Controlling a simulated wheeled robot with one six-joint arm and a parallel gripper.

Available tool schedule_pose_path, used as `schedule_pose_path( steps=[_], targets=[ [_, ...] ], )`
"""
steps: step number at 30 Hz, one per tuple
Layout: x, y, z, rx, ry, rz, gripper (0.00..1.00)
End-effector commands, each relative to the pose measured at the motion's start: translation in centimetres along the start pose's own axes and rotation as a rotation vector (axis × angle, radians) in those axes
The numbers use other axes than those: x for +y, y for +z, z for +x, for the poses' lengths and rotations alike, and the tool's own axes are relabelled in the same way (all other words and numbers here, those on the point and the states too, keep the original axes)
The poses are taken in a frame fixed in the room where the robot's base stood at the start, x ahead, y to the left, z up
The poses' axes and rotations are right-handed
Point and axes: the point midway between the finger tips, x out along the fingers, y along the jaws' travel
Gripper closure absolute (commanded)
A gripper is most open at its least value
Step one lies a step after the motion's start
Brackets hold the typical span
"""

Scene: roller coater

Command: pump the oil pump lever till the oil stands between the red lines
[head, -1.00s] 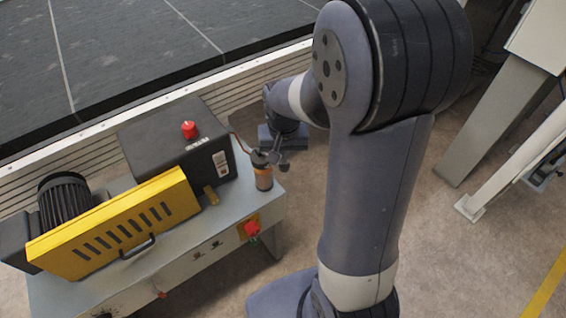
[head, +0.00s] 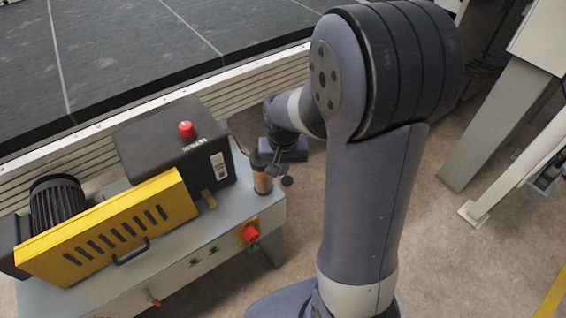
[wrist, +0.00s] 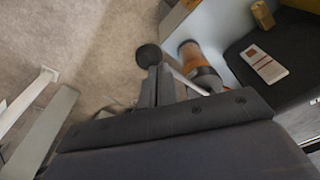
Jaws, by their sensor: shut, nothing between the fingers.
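The oil pump (head: 262,180) is a small upright cylinder with an amber body and dark cap at the right end of the grey machine bench. Its lever ends in a round black knob (head: 287,181), out to the right of the cylinder. My gripper (head: 277,163) is at the lever, beside the pump cap. In the wrist view, the shut fingers (wrist: 158,80) lie over the pale lever rod (wrist: 185,79), just short of the knob (wrist: 148,57); I cannot tell whether they touch. The amber cylinder (wrist: 190,55) shows behind. The red lines and the oil level cannot be made out.
A black box (head: 165,145) with a red knob (head: 186,130) stands left of the pump. A yellow guard (head: 105,230) and a motor (head: 55,203) are farther left. A red button (head: 251,233) is on the bench front.

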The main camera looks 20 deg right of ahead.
Motion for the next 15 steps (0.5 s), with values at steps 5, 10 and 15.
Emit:
schedule_pose_path(
  steps=[5,10,15],
  targets=[
    [0.0,0.9,-0.5,-0.001,0.000,-0.001,1.00],
    [0.0,2.8,-1.4,-0.001,0.000,-0.001,1.00],
    [0.0,2.9,-1.3,-0.001,0.000,0.000,1.00]
  ],
)
